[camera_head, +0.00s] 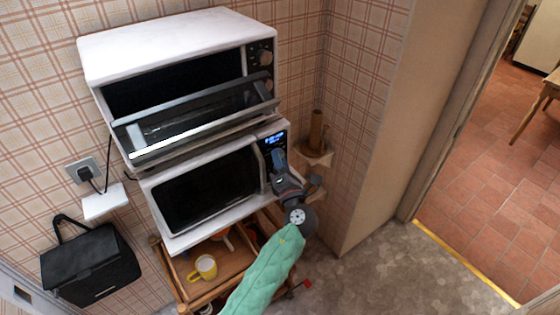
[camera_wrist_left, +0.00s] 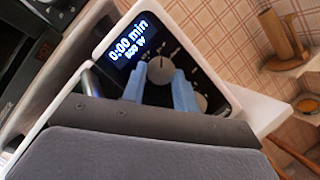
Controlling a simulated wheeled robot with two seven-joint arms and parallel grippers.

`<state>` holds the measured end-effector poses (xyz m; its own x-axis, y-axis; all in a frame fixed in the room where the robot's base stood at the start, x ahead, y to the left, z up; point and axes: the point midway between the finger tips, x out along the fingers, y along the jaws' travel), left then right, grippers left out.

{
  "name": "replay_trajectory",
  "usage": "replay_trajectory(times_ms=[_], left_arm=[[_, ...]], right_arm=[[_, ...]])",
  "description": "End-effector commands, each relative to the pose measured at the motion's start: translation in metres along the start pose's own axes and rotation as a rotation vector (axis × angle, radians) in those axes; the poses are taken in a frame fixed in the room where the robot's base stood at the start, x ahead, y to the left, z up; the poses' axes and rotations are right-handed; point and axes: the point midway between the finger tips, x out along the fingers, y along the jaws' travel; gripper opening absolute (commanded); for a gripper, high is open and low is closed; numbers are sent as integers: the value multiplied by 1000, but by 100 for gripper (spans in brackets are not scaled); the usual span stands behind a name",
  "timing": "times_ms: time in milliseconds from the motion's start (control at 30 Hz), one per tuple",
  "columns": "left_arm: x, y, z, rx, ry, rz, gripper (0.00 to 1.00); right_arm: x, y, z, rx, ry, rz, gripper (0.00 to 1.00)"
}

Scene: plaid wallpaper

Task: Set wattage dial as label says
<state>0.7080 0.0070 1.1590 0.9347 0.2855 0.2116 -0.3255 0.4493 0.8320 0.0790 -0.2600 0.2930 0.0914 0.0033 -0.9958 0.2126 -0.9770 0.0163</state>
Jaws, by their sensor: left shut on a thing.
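The lower white microwave (camera_head: 146,182) stands under another white oven, with its door shut. Its control panel (camera_wrist_left: 233,108) has a lit display (camera_wrist_left: 132,45) reading 0:00 min above a wattage line whose digits are blurred. Below the display is a dial (camera_wrist_left: 160,66) with a white mark near its top. My left gripper (camera_head: 279,158) reaches the panel from the front; in the wrist view its blue fingers (camera_wrist_left: 161,80) are shut on this dial, one on each side. A second dial (camera_wrist_left: 201,101) sits lower, partly behind a finger. I cannot make out the label. My right gripper is out of view.
The upper oven (camera_head: 165,40) has its door (camera_head: 200,115) tilted open above my left gripper. A wooden cart (camera_head: 172,270) with a yellow mug (camera_head: 204,267) stands below. Small corner shelves (camera_head: 318,158) are to the right, a black bag (camera_head: 90,264) to the left.

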Motion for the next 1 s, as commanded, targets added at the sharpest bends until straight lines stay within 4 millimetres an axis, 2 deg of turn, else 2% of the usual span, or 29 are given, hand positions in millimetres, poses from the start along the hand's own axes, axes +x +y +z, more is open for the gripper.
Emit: replay_trajectory(times_ms=[33,67,167,533,1000], left_arm=[[0,0,1,-1,-2,0,7],[0,0,1,-1,-2,0,33],[0,0,1,-1,-2,0,51],[-6,-2,-1,-1,-1,0,51],[-69,-3,0,-1,-2,0,51]], right_arm=[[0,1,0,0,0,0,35],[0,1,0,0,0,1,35],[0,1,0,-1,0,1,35],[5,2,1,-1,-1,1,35],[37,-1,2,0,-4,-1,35]])
